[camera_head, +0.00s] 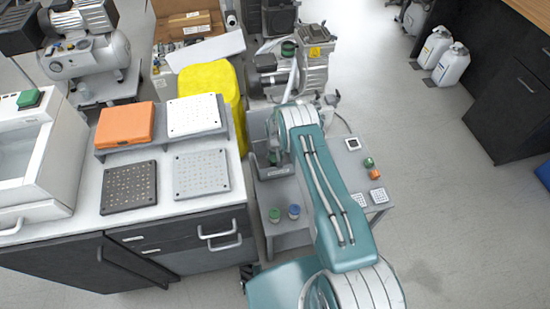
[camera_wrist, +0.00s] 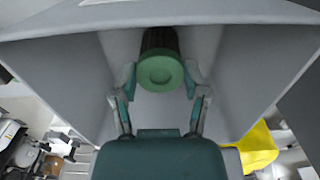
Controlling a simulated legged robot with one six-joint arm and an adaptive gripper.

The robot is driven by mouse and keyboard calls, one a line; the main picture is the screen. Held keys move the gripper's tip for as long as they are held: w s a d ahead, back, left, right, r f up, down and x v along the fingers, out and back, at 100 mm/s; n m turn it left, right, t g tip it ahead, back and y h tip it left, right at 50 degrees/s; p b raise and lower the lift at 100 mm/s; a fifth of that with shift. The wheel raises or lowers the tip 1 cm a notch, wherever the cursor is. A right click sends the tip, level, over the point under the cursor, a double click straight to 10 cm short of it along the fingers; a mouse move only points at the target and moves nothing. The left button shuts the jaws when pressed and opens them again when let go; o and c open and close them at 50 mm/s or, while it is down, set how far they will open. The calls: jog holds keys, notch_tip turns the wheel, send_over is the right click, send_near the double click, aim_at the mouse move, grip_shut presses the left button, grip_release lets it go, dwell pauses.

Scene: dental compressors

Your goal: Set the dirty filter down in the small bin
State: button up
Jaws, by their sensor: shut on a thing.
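The dirty filter (camera_wrist: 158,72), a dark ribbed cylinder with a green end cap, is between the two fingers of my gripper (camera_wrist: 160,85) in the wrist view. My gripper is shut on it. Grey walls of what looks like the small bin (camera_wrist: 62,75) surround the filter and fingers. I cannot tell whether the filter touches the bottom. In the head view a grey bin (camera_head: 259,124) stands at the left of the low grey table, beside my arm.
On the grey table (camera_head: 330,182) are a green-capped part (camera_head: 368,162), an orange part (camera_head: 375,174), and a green jar (camera_head: 274,214) and blue jar (camera_head: 294,211) at the front. A compressor (camera_head: 305,65) stands behind. A yellow bin (camera_head: 212,80) and white-topped cabinet (camera_head: 180,195) are left.

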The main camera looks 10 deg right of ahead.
jog(key=shift+f, duration=0.1)
jog(key=o, duration=1.2)
jog(key=shift+o, duration=0.2)
jog(key=shift+r, duration=3.5)
jog(key=shift+s, duration=0.1)
